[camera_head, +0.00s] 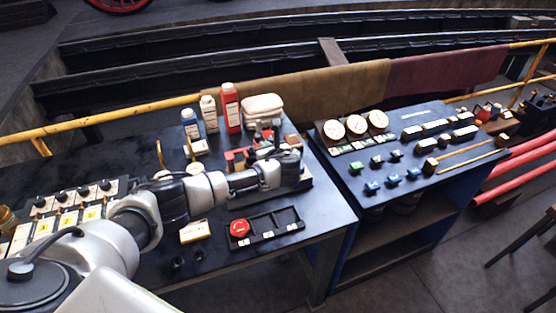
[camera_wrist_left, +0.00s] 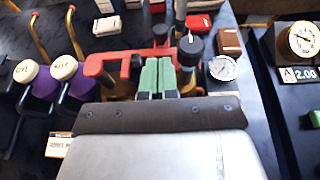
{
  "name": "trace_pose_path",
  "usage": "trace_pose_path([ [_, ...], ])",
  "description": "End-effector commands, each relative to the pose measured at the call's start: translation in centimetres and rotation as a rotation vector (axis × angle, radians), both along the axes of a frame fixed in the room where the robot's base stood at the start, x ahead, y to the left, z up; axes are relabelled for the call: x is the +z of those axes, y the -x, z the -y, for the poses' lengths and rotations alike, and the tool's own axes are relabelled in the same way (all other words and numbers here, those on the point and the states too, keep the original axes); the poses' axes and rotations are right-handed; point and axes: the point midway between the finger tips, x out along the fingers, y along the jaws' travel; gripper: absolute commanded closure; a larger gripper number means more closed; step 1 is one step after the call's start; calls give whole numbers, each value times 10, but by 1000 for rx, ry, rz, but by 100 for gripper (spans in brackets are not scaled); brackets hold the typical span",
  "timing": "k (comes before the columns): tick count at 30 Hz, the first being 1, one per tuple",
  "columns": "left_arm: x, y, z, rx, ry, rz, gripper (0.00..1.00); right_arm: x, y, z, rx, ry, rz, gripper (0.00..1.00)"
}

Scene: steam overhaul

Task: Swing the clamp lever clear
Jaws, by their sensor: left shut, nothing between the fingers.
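My left arm reaches in from the left over the workbench, and its gripper (camera_head: 291,162) is above the fixture at the bench's right end. In the left wrist view the green-padded fingers (camera_wrist_left: 157,76) are together, with nothing between them. A red clamp frame (camera_wrist_left: 108,62) stands just left of the fingers; its red also shows in the head view (camera_head: 236,157). Black round knobs stand beyond the fingers (camera_wrist_left: 160,33) and to their right (camera_wrist_left: 190,48). I cannot tell which part is the clamp lever, or whether the fingers touch anything. My right gripper is not in view.
A pressure gauge (camera_wrist_left: 223,68) stands right of the fingers. Bottles, including a red one (camera_head: 231,108), line the bench back. A black tray with a red button (camera_head: 239,228) lies in front. A second bench (camera_head: 438,188) stands right.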

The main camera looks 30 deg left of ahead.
Motion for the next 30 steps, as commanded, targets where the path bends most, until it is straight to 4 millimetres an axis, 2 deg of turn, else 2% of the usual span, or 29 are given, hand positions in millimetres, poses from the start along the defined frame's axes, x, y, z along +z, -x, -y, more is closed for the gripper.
trace_pose_path([
  [4, 3, 12, 10, 1, 0, -2, 100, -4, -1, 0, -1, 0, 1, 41],
  [9, 11, 29, 30, -1, 0, -1, 100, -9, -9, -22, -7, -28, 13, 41],
  [12, 17, 39, 40, 0, 1, -1, 100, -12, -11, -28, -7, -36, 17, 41],
  [18, 25, 52, 54, 2, -1, 0, 100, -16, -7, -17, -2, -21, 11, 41],
  [30, 27, 55, 57, 3, -2, -1, 100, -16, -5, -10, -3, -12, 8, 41],
])
